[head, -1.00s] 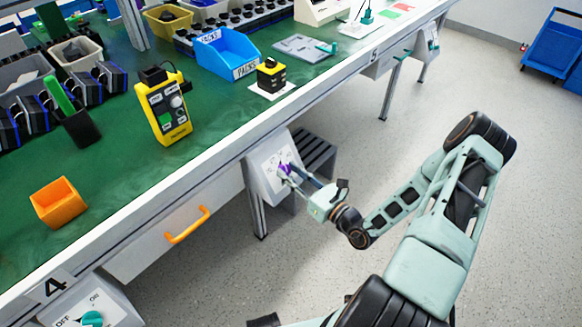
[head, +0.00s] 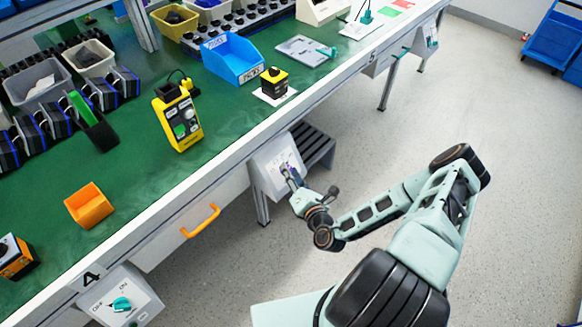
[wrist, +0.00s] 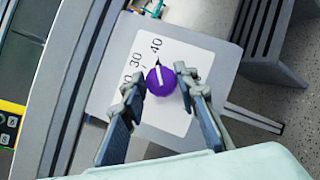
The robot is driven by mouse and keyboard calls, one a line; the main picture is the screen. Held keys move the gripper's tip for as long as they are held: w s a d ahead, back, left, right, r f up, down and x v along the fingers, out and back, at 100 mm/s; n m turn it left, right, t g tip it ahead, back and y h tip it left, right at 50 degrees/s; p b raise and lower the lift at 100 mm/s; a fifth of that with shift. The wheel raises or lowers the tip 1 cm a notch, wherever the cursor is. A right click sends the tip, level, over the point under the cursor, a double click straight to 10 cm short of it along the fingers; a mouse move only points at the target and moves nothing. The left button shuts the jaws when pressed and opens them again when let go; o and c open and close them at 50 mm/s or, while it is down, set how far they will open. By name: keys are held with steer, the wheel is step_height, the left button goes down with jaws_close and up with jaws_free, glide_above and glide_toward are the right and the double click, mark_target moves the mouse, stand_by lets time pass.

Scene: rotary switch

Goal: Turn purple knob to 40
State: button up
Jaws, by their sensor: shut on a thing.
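The purple knob (wrist: 161,82) sits on a white dial plate (wrist: 178,115) on a grey box under the workbench edge. In the wrist view the plate shows 40 above the knob and 30 and 20 to its upper left and left. A white line on the knob points up, close to the 40. My gripper (wrist: 160,84) is shut on the knob, with one fingertip on each side. In the head view my gripper (head: 289,174) reaches the dial box (head: 268,160) from the right, and the knob is mostly hidden by it.
The green workbench (head: 150,185) runs above the dial box. An orange drawer handle (head: 200,220) is to the left. A dark slatted stand (head: 312,148) is behind the dial box.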

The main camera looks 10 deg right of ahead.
steer(key=shift+m+p, duration=0.35)
steer(key=shift+m, duration=0.15)
steer(key=o, duration=1.1)
steer(key=shift+o, duration=0.2)
steer(key=v, duration=1.2)
steer(key=shift+a+r, duration=0.2)
steer(key=shift+r, duration=0.05)
